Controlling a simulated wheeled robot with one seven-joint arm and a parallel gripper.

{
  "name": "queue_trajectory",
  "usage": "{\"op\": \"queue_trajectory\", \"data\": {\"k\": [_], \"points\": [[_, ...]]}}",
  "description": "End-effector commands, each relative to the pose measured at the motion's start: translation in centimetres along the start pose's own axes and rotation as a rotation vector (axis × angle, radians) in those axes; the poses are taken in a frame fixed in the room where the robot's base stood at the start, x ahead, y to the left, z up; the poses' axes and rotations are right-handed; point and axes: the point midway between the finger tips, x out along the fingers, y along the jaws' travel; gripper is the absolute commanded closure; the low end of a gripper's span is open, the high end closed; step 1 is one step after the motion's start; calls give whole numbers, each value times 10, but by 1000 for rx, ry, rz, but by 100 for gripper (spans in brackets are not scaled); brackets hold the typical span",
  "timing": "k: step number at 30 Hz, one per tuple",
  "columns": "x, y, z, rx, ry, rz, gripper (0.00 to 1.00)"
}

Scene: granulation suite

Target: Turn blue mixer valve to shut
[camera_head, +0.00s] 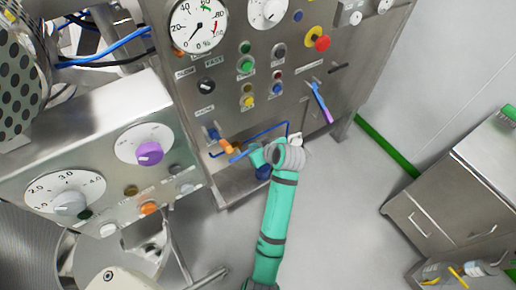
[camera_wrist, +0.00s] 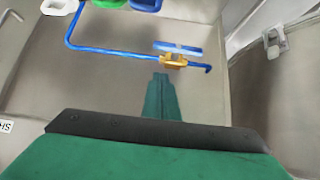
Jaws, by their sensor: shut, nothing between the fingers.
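The blue mixer valve has an orange-yellow body (camera_wrist: 173,60) and a flat blue handle (camera_wrist: 178,48) in the wrist view. The handle lies roughly along the thin blue pipe (camera_wrist: 115,50). In the head view the valve body (camera_head: 226,146) sits low on the steel panel, with the blue handle (camera_head: 238,158) beside it. My teal gripper (camera_wrist: 160,76) is shut and empty, its tip just short of the valve in the wrist picture. In the head view my gripper (camera_head: 256,156) is close to the right of the handle. Whether it touches is not clear.
A steel control panel (camera_head: 290,60) with gauges and buttons rises above the valve. A blue-purple lever (camera_head: 319,102) is on its right part. A box with a purple knob (camera_head: 150,154) stands at left. A cabinet (camera_head: 440,200) stands at right, with open floor between.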

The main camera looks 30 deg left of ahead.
Motion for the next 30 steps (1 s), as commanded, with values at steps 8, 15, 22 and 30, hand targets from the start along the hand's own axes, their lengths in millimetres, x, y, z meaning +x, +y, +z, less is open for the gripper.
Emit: {"op": "queue_trajectory", "data": {"k": [8,15,22,30], "points": [[53,-2,-1,-3,-1,-4,100],[73,-1,23,1,-1,-2,100],[77,1,29,2,1,3,100],[77,1,29,2,1,2,100]]}}
